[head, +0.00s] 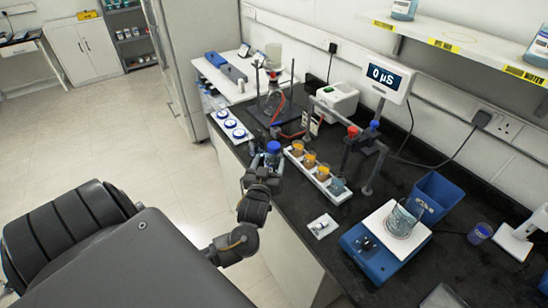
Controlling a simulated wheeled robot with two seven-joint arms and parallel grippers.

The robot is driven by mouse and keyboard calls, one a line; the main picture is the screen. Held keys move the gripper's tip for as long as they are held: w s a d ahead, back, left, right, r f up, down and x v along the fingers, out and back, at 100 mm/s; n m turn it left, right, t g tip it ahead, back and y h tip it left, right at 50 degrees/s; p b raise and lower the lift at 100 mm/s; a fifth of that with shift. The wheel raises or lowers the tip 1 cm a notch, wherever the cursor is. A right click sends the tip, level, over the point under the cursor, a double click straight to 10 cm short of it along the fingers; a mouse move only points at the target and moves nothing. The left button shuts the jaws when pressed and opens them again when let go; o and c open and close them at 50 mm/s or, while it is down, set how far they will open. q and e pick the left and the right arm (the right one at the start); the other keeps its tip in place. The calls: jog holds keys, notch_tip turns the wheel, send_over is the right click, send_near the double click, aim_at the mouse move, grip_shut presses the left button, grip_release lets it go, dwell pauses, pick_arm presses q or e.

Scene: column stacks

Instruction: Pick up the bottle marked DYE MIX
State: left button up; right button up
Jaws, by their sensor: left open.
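My left gripper (264,160) is over the front edge of the dark bench, open, with its fingers at a small bottle with a blue cap (273,147). The gripper hides part of this bottle, and I cannot tell whether the fingers touch it. No DYE MIX marking is readable on it or on any other bottle in the head view. My right gripper is not in view.
A white rack (321,172) of orange-filled cups stands right of the gripper. A white tray with blue-lidded jars (231,123) is behind left. A metal stand with red and blue knobs (352,131) and a blue scale with a beaker (400,222) are further right.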

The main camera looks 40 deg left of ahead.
aim_at(272, 152)
pick_arm(q)
jog(key=shift+x, duration=1.45)
jog(key=shift+p, duration=0.35)
jog(key=p+x, duration=0.2)
jog(key=x, duration=0.2)
jog(key=shift+w+a+r, duration=0.1)
jog(key=shift+w+r, duration=0.05)
jog(key=shift+w, duration=0.05)
jog(key=shift+w+a, duration=0.15)
jog(key=shift+w, duration=0.2)
jog(key=shift+s, duration=0.1)
jog(key=shift+c, duration=1)
grip_shut()
